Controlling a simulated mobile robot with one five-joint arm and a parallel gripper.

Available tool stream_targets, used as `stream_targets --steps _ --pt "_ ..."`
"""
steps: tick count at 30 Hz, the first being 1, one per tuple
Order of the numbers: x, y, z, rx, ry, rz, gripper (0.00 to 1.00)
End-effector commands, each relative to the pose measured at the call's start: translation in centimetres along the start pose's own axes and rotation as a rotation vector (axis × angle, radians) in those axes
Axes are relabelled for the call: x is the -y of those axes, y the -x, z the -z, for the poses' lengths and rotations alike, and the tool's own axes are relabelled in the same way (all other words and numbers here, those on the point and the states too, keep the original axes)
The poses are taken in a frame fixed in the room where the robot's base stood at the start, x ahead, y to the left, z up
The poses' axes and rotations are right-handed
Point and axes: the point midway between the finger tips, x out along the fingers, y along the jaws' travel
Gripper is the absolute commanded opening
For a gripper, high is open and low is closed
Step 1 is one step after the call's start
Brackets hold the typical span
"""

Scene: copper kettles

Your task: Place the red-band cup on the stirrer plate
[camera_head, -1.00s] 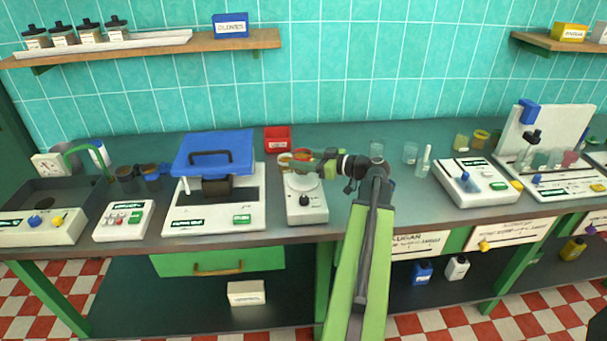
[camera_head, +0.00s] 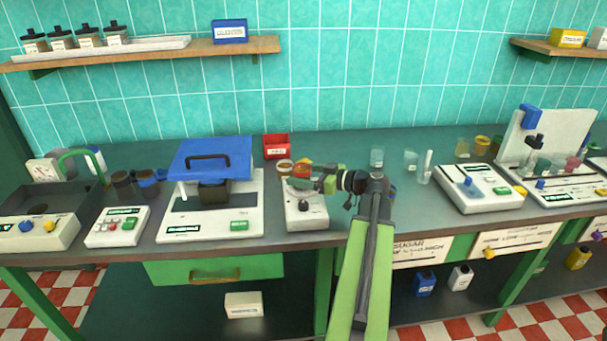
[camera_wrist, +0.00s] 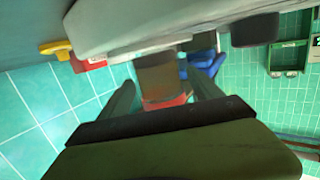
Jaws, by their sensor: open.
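The red-band cup (camera_head: 302,170) shows in the head view at the gripper's end, above the stirrer plate (camera_head: 306,216), a white box with a dark knob. In the wrist view the picture is turned over: the brownish cup (camera_wrist: 157,75) with its red band (camera_wrist: 166,103) sits between my fingers, its far end against the pale stirrer body (camera_wrist: 150,22). It appears to stand on the plate, though the contact is partly hidden. My gripper (camera_head: 308,179) is open around the cup; the wrist view (camera_wrist: 163,95) shows a gap at each finger.
A blue-lidded machine (camera_head: 213,160) stands close left of the stirrer. A red box (camera_head: 277,146) and a small tan-rimmed cup (camera_head: 284,168) are behind it. Clear glasses (camera_head: 376,157) stand to the right. Some bare counter lies right of my arm.

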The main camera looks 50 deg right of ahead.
Motion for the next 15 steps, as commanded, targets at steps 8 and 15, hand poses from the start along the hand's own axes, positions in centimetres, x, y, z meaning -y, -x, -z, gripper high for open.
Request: stream_targets --steps 8,15 --pt "0.0 4.5 0.2 -0.001 0.000 -0.004 0.74" --pt "0.0 9.9 0.2 -0.001 -0.001 -0.002 0.74"
